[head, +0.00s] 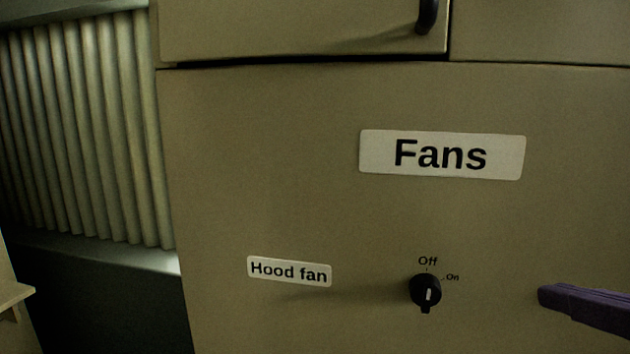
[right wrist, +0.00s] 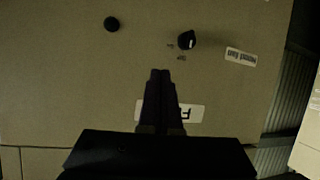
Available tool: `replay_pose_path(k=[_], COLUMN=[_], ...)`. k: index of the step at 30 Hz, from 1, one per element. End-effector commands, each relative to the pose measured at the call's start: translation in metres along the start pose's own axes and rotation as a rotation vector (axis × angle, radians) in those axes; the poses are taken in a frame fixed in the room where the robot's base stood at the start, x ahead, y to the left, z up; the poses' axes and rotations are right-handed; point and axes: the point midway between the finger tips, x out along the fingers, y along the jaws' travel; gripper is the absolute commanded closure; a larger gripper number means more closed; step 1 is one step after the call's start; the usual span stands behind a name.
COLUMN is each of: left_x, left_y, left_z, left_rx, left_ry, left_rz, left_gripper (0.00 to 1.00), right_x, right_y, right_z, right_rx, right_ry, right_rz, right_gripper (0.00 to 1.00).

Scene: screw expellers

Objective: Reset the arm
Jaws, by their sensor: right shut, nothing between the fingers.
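My right gripper (head: 548,297) comes in from the right edge of the head view, to the right of the hood fan knob (head: 425,289) and apart from it in the picture. In the right wrist view its two dark fingers (right wrist: 160,72) are closed together, with nothing between them. They overlap the Fans label there, and the same knob (right wrist: 187,40) lies beyond the fingertips. My left gripper is not in view.
The beige panel (head: 270,190) bears a Fans label (head: 442,155) and a Hood fan label (head: 289,271). A black handle (head: 427,15) sits above. A ribbed wall (head: 90,130) is at left. The wrist view shows another round black part (right wrist: 111,24).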

Motion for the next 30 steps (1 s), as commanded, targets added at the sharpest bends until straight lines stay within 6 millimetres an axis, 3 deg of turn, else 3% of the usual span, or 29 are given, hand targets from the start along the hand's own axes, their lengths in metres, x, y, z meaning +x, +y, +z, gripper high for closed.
replay_pose_path(k=[1,3,5,8,9,12,15,21,30], left_x=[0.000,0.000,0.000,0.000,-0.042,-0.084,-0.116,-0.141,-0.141], left_y=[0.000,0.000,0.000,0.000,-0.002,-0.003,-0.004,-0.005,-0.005], left_z=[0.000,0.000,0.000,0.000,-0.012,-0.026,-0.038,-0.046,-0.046], left_rx=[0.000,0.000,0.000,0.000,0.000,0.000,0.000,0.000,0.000], left_ry=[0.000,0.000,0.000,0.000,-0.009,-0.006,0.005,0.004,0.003], left_rz=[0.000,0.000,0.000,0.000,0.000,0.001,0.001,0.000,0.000], left_gripper=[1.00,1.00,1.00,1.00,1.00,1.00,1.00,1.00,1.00], right_x=[-0.006,-0.023,-0.047,-0.100,-0.112,-0.129,-0.141,-0.151,-0.152], right_y=[-0.007,-0.016,-0.021,-0.026,-0.022,-0.019,-0.017,-0.015,-0.015], right_z=[0.041,0.097,0.143,0.208,0.160,0.118,0.090,0.066,0.065], right_rx=[-0.017,-0.039,-0.062,-0.108,-0.101,-0.099,-0.098,-0.098,-0.098], right_ry=[-0.151,-0.369,-0.556,-0.867,-0.836,-0.830,-0.829,-0.827,-0.826], right_rz=[-0.030,-0.068,-0.100,-0.151,-0.146,-0.144,-0.144,-0.143,-0.143], right_gripper=[1.00,1.00,1.00,1.00,1.00,1.00,1.00,1.00,1.00])
